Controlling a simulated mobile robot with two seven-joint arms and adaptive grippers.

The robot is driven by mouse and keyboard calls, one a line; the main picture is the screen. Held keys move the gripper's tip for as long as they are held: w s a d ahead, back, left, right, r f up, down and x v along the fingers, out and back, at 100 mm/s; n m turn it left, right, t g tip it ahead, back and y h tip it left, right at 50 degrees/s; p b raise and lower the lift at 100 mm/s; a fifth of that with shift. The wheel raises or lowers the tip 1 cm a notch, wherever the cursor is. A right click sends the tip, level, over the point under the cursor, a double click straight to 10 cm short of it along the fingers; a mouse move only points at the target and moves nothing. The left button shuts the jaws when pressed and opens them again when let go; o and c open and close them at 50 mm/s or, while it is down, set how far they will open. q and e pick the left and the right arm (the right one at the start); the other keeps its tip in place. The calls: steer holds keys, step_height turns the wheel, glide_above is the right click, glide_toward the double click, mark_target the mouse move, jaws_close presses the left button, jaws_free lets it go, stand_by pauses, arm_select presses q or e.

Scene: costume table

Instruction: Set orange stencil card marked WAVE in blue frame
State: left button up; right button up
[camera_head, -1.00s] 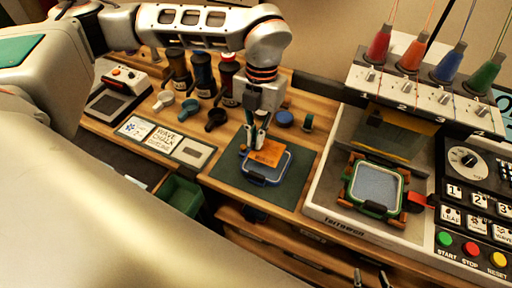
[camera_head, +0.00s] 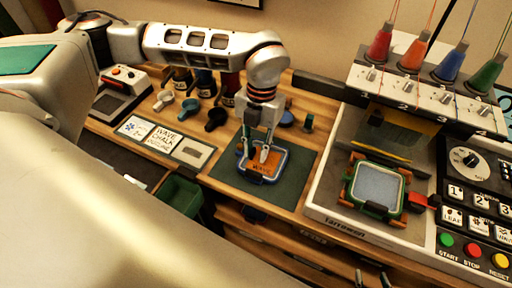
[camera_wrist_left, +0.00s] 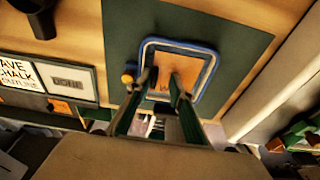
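The orange stencil card (camera_head: 268,158) lies inside the blue frame (camera_head: 284,165) on the dark green mat; a dark WAVE marking shows near its front edge. In the left wrist view the card (camera_wrist_left: 185,66) is within the rim of the blue frame (camera_wrist_left: 212,60); I cannot tell if it is fully seated. My left gripper (camera_head: 255,153) is just above the card with its fingers apart, and it also shows in the left wrist view (camera_wrist_left: 163,82). The fingers hide part of the card. Only the tips of my right gripper (camera_head: 372,279) show, apart and empty.
The green mat (camera_head: 302,158) has bare room around the frame. Stencil cards (camera_head: 163,138) and a green bin (camera_head: 181,194) are to the left.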

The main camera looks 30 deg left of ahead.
mark_target(259, 152)
arm_select(q)
steer(key=shift+w+r, duration=0.1)
steer(key=shift+r, duration=0.45)
step_height(259, 152, up, 11)
steer(key=w, duration=0.1)
steer(key=shift+w+r+p, duration=0.15)
steer(key=shift+w+p, duration=0.15)
steer(key=shift+a, duration=0.1)
stand_by(0.5)
